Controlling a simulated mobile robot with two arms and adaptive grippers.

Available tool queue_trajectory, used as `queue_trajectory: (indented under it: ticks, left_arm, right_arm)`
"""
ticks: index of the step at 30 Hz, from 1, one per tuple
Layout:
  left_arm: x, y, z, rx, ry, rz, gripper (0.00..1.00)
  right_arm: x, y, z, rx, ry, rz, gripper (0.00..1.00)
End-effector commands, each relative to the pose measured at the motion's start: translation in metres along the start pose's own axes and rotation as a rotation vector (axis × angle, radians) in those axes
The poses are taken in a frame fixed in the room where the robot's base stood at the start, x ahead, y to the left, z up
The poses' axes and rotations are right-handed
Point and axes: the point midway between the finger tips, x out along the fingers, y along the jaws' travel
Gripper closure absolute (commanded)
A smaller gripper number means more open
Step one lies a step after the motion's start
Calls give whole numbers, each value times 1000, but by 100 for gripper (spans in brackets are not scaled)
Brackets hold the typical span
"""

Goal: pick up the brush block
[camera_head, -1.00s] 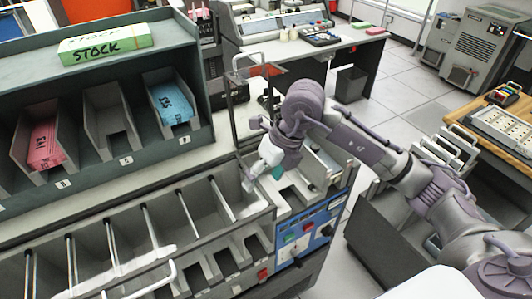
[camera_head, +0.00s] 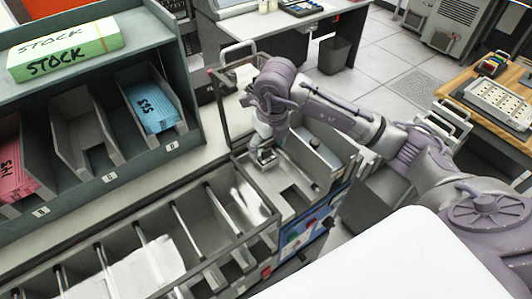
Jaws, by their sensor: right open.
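My right gripper (camera_head: 266,158) points down over the top of the card machine (camera_head: 297,199), at its back left corner. Its fingers are small and dark here, and they are open. I cannot make out the brush block with certainty; a small pale and dark shape lies right at the fingertips, partly hidden by the gripper. I cannot tell whether the fingers touch anything. My left gripper is not in view.
Long divided bins (camera_head: 215,230) with upright rods run left of the machine, with white cards (camera_head: 130,272) in some. A grey rack (camera_head: 185,148) holds pink and blue card stacks (camera_head: 149,104), with a green STOCK box (camera_head: 65,48) on top. A wire frame (camera_head: 218,108) stands behind the gripper.

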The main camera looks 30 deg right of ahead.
Motion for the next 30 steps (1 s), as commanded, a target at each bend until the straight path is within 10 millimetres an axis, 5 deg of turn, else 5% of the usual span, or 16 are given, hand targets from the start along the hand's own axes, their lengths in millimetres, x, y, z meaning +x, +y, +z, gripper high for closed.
queue_trajectory:
  ticks: [6, 14, 25, 30]
  left_arm:
    - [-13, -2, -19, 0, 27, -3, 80]
    - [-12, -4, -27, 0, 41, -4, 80]
    - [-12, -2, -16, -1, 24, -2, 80]
    - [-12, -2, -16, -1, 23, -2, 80]
  right_arm:
    - [24, 1, 0, 0, 2, 1, 23]
    - [28, 1, 0, -1, -1, 1, 23]
    - [27, 1, 0, -1, -1, 1, 85]
    - [27, 1, 0, -1, -1, 1, 88]
